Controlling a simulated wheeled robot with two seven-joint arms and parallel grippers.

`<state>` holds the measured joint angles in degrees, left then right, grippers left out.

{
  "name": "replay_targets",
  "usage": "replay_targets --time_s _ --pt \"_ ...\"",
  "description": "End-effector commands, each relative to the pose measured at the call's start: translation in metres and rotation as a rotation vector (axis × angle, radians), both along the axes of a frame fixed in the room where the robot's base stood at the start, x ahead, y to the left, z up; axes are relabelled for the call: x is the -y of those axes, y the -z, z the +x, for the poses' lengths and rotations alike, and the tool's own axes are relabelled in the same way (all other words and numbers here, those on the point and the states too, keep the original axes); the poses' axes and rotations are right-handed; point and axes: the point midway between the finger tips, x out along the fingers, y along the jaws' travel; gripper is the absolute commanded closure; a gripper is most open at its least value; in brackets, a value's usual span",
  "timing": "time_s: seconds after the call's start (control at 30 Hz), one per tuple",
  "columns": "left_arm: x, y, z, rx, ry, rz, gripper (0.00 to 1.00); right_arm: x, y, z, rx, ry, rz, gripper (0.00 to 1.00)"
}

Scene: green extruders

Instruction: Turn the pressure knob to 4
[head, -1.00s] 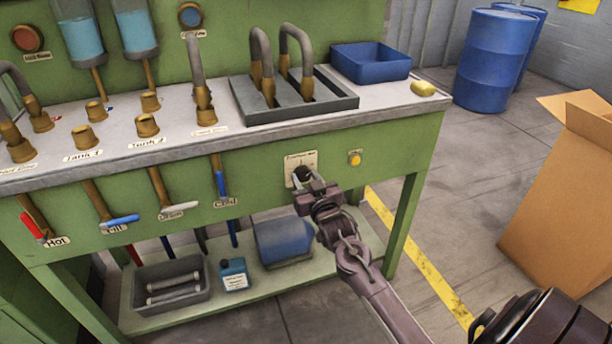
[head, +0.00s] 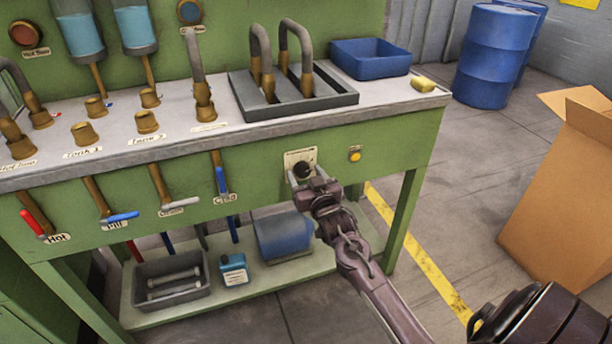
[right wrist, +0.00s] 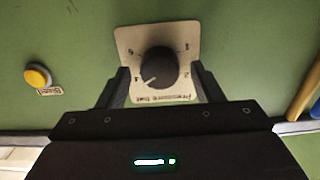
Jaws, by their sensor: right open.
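The pressure knob (head: 302,169) is a round black dial on a cream plate (head: 299,154) on the green front panel. In the right wrist view, the knob (right wrist: 158,66) sits on its plate (right wrist: 126,38), whose lettering appears upside down. Its white pointer mark is toward the lower left of the picture, near a numeral too small to read surely. My right gripper (head: 304,182) is at the knob, with its fingers open on either side. In the right wrist view, the gripper (right wrist: 160,75) shows gaps between both fingers and the knob. My left gripper is not in view.
A yellow button (head: 355,155) is on the panel beside the knob; it also shows in the right wrist view (right wrist: 37,76). Lever handles, including a blue one (head: 221,181), hang left of the knob. The counter edge (head: 330,118) overhangs above. A cardboard box (head: 560,190) stands right.

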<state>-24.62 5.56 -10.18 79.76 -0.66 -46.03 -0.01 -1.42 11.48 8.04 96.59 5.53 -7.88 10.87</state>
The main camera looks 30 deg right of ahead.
Motion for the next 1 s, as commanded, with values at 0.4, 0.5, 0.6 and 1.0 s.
replay_targets --time_s 0.4,0.5,0.6,1.0 --pt "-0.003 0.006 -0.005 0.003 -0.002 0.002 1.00 -0.013 0.001 -0.054 -0.003 0.001 0.001 0.40" --pt "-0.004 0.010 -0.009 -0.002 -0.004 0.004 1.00 -0.016 0.001 -0.066 -0.002 0.000 0.000 0.40" --pt "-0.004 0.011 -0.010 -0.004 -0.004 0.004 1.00 -0.018 0.000 -0.073 -0.001 0.000 0.000 0.40" --pt "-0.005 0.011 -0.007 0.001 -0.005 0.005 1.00 -0.018 0.000 -0.076 0.000 0.000 0.000 0.40"
